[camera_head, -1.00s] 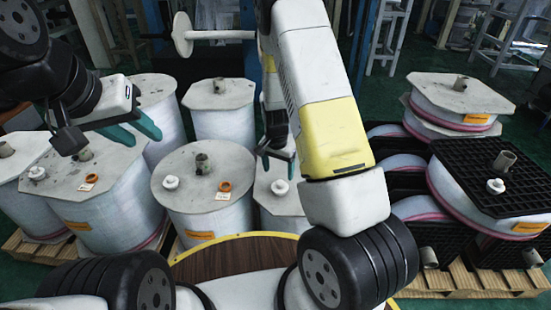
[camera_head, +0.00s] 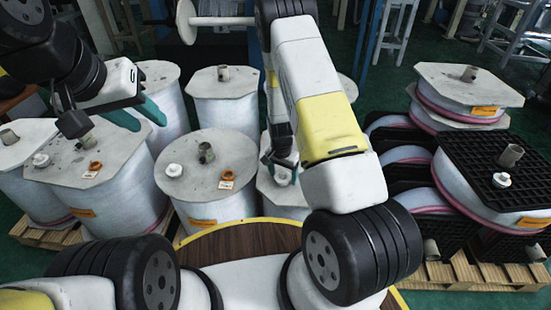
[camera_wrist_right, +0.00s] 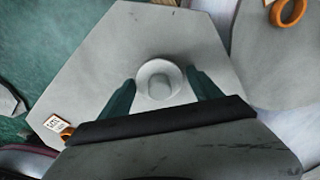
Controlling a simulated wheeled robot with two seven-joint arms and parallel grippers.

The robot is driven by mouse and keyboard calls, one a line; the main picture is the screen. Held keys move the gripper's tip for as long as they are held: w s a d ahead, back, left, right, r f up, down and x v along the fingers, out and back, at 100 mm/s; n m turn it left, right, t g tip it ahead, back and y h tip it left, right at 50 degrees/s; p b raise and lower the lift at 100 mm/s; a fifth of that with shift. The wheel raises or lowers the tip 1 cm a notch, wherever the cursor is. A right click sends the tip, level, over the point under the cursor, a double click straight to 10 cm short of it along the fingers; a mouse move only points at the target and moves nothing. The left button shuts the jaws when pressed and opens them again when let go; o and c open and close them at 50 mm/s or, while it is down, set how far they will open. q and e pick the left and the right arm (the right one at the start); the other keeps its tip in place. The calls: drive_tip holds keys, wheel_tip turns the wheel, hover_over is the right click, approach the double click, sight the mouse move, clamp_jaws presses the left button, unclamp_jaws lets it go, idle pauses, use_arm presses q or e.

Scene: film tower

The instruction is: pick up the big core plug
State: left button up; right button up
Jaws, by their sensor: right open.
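A white round plug with a raised knob (camera_wrist_right: 159,82) sits on the pale grey top board of a film roll. It lies between the two teal fingers of my right gripper (camera_wrist_right: 163,94), which are apart on either side of it. In the head view this plug (camera_head: 282,178) shows just below my right gripper (camera_head: 280,163). I cannot tell whether the fingers touch it. Similar white plugs stand on other rolls, at the left (camera_head: 41,160), middle (camera_head: 174,170) and right (camera_head: 501,180). My left gripper (camera_head: 138,114) is open and empty over the left rolls.
Orange rings lie on the left roll (camera_head: 95,166) and the middle roll (camera_head: 226,175), with small tags beside them. Upright grey core tubes, such as one (camera_head: 205,152), stand on several boards. Black pallets (camera_head: 470,165) and more rolls are at the right. My right arm hides part of the middle.

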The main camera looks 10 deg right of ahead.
drive_tip(key=c, duration=1.2)
drive_tip(key=shift+r, duration=0.1)
